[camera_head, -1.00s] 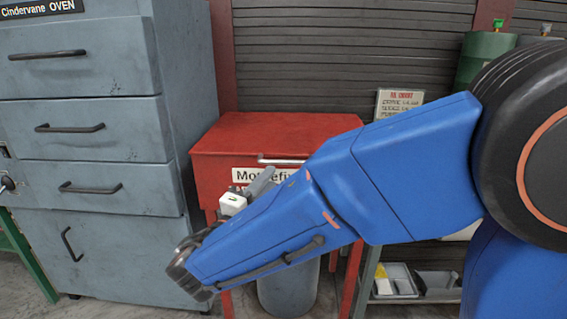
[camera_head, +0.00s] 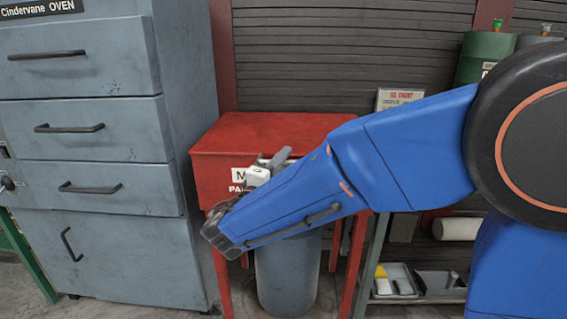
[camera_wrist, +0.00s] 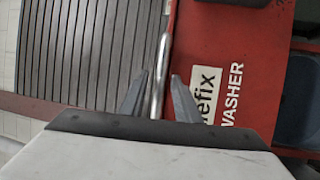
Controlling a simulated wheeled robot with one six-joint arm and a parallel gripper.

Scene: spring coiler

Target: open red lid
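The red lid (camera_head: 265,130) lies closed on top of the red parts washer box (camera_head: 215,180) in the head view. My gripper (camera_head: 282,156) is at the lid's front edge, and my blue forearm covers much of the box front and its label. In the wrist view my gripper (camera_wrist: 158,88) is open, one finger on each side of the silver handle bar (camera_wrist: 162,55). The bar runs between the fingers with a gap visible on both sides. In the head view the handle is mostly hidden behind the gripper.
A grey oven cabinet (camera_head: 85,140) with dark handles stands close on the left. A grey bin (camera_head: 285,275) sits under the red box. A low shelf with trays (camera_head: 398,275) is to the right. A slatted shutter (camera_head: 350,50) and green canister (camera_head: 480,55) are behind.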

